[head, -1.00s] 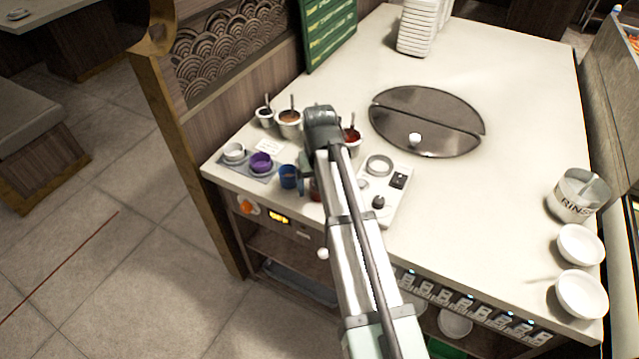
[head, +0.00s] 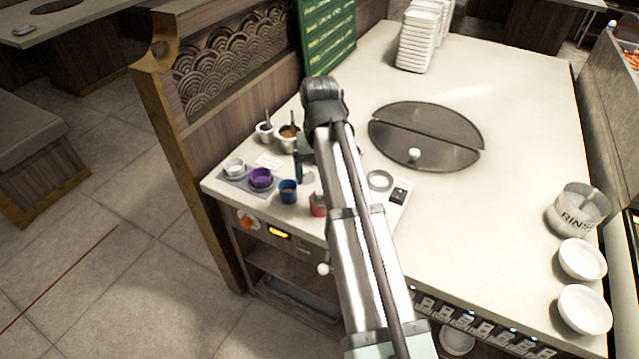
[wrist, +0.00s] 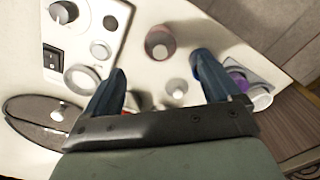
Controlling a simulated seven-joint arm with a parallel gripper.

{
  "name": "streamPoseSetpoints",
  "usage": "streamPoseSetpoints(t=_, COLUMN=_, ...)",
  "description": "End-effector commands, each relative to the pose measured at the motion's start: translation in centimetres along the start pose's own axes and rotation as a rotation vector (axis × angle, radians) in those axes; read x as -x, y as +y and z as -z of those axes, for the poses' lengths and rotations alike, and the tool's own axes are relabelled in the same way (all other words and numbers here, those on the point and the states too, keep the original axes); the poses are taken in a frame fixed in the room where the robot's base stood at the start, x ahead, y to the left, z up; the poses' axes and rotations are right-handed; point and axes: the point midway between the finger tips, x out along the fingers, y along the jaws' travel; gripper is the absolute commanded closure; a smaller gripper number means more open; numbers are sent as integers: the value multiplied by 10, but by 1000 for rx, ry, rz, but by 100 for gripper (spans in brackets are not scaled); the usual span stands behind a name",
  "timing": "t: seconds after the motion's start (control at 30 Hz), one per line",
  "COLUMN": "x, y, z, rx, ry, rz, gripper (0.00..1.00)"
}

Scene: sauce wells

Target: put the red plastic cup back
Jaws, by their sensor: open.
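The red plastic cup (head: 318,205) stands on the counter by its front edge, partly hidden by my arm. In the wrist view the red cup (wrist: 160,42) shows from above, beyond my fingertips. My gripper (wrist: 158,82) is open and empty, above the counter and apart from the cup. In the head view my arm hides most of the gripper; one dark finger (head: 299,168) shows. A blue cup (head: 288,190) stands left of the red one.
A small pale round item (wrist: 177,88) lies between my fingers' lines in the wrist view. Sauce pots (head: 288,137) with spoons stand behind. A control panel (head: 398,195) lies right of the arm, with a dark round hotplate cover (head: 440,125) beyond. White bowls (head: 582,260) stand far right.

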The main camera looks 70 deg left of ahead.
Motion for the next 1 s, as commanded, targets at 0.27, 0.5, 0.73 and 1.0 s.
streamPoseSetpoints(t=0.27, x=20, y=0, z=0, rx=0, ry=0, rz=0, gripper=10)
streamPoseSetpoints(t=0.5, x=21, y=0, z=0, rx=0, ry=0, rz=0, gripper=10)
streamPoseSetpoints(t=0.73, x=21, y=0, z=0, rx=0, ry=0, rz=0, gripper=10)
streamPoseSetpoints(t=1.0, x=20, y=12, z=3, rx=-15, ry=14, rz=1, gripper=10)
